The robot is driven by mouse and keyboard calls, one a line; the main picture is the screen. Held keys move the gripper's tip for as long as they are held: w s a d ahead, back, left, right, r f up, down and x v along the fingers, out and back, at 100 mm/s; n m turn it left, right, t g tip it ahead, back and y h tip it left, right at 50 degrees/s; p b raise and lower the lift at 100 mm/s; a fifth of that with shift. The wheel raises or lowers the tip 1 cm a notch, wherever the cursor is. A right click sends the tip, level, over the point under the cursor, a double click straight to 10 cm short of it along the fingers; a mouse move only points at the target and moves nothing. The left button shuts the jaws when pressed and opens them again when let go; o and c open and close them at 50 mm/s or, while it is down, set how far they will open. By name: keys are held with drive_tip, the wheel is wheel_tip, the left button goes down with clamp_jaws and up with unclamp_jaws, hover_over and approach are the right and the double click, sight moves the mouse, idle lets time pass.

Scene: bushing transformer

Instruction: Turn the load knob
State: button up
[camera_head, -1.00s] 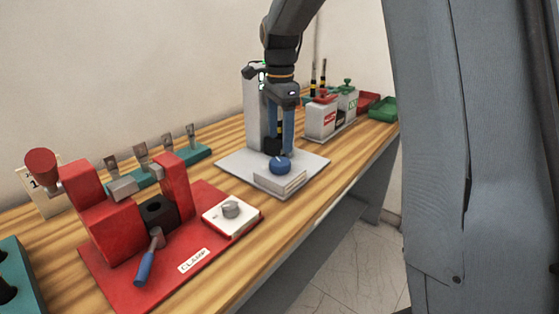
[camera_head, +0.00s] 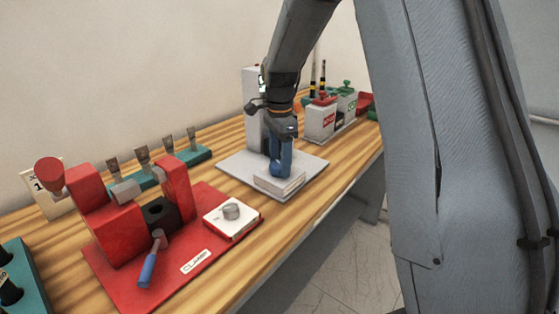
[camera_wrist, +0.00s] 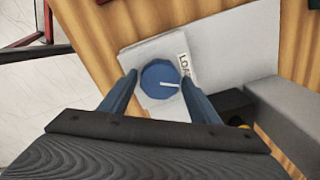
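The load knob (camera_wrist: 160,76) is a round blue knob with a white pointer line, on a pale block (camera_head: 279,184) with a partly hidden "LOAD" label. In the wrist view the pointer points to the right. My gripper (camera_wrist: 160,77) has one blue finger on each side of the knob, with a narrow gap showing at each side. The gripper is open around the knob. In the head view, my gripper (camera_head: 281,168) is down at the block and its fingers largely hide the knob.
The block stands on a grey base plate (camera_head: 313,168) with an upright grey housing (camera_head: 252,105) behind. A red clamp fixture (camera_head: 116,283) with a small white knob box (camera_head: 232,214) stands to the left. White containers (camera_head: 321,120) stand behind to the right. The table's front edge is close by.

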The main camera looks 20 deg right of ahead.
drive_tip(key=c, duration=0.7)
drive_tip(key=shift+n, duration=0.3)
drive_tip(key=n+p, duration=0.2)
drive_tip(key=n, duration=0.2)
drive_tip(key=n+p, duration=0.1)
drive_tip(key=n, duration=0.3)
drive_tip(key=shift+n, duration=0.4)
drive_tip(key=n+p, duration=0.1)
drive_tip(key=n, duration=1)
drive_tip(key=shift+p, duration=0.35)
drive_tip(key=shift+n, duration=0.3)
